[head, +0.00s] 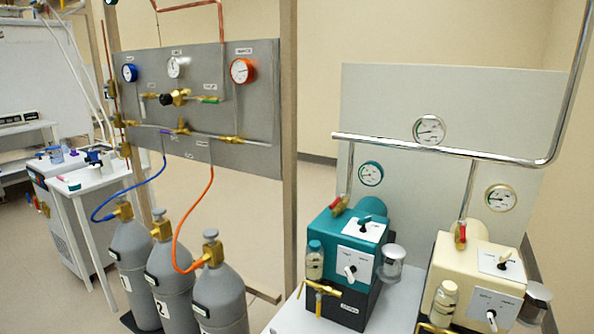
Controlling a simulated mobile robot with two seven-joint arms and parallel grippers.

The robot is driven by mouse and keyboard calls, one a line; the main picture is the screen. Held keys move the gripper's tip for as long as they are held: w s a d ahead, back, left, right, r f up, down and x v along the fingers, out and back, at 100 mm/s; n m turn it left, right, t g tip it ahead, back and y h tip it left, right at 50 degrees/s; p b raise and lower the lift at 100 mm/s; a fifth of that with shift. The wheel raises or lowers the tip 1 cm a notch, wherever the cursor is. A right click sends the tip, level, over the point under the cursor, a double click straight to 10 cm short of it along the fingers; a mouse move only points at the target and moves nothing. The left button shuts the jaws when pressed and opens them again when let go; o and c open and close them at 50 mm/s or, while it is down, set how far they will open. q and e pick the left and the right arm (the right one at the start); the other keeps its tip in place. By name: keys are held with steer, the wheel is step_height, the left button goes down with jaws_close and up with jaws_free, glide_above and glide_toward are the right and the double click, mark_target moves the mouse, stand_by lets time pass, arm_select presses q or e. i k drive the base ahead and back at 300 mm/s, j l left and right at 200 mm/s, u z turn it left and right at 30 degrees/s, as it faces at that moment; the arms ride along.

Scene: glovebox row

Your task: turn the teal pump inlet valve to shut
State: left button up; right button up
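The teal pump (327,241) stands on a white bench at the lower middle of the head view. A brass valve with a red handle (339,206) sits at its top left, at the foot of a steel pipe (350,168). The red handle is slanted, and it is too small to tell whether it is open or shut. A brass T-shaped fitting (322,289) is at the pump's lower left front. White-plated knobs are on its top and front. Neither of my grippers is in view.
A cream pump (468,268) with its own red-handled valve (460,236) stands to the right. Glass jars and gauges surround both pumps. A horizontal steel pipe (385,144) runs above. A wooden post (289,150) and grey cylinders (221,297) are left.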

mark_target(337, 201)
steer(key=i+z, duration=0.1)
steer(key=z, duration=0.25)
steer(key=i+l+z, duration=0.1)
steer(key=z, duration=0.25)
steer(key=i+z, duration=0.2)
steer(key=z, duration=0.15)
steer(key=j+u, duration=0.25)
steer(key=j, duration=0.15)
steer(key=i+j+u, duration=0.25)
steer(key=j, duration=0.15)
steer(key=k, duration=0.1)
